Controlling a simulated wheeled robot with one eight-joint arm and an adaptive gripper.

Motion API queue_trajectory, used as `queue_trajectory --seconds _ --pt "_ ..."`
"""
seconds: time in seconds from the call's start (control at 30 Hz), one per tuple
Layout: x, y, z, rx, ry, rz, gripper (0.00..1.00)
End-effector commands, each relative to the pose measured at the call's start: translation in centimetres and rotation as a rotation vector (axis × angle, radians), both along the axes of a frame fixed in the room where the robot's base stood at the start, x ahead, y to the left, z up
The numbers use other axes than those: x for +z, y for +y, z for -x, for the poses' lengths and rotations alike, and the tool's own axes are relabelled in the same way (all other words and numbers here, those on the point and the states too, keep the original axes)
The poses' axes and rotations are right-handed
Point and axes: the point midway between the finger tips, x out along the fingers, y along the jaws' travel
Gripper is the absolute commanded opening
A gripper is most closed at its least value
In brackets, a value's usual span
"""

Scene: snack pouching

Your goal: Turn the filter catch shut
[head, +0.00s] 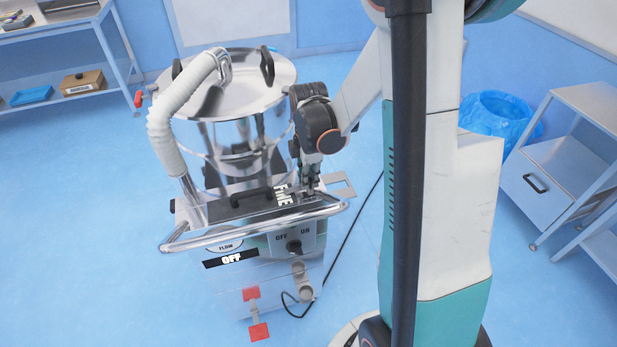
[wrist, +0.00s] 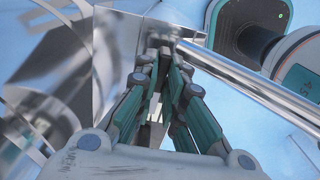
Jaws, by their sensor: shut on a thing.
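The steel machine with a round drum (head: 235,130) stands in the middle of the head view. Its dark top panel, marked "FINE" (head: 284,195), carries a black handle (head: 250,198). My gripper (head: 311,188) points down at the right end of this panel, behind the front rail. In the wrist view my gripper (wrist: 165,48) has its fingers closed together at a small dark piece beside a steel block, which appears to be the filter catch. The fingers hide most of the catch, and its turn angle cannot be told.
A bright tubular rail (head: 250,222) runs close in front of my gripper. A ribbed hose (head: 165,125) rises at left. A cabinet (head: 550,185) and blue-lined bin (head: 497,115) stand right.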

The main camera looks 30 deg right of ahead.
Motion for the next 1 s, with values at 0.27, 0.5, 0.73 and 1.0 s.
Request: queue_trajectory --seconds 0.27,0.5,0.73,1.0 --pt "0.01 0.0 0.0 0.002 0.0 0.0 0.3" --pt "0.0 -0.01 0.01 0.0 0.0 0.001 0.3" --pt "0.01 -0.03 -0.02 -0.073 0.0 0.001 0.3" --pt "0.03 -0.08 -0.15 -0.34 0.0 0.0 0.3"
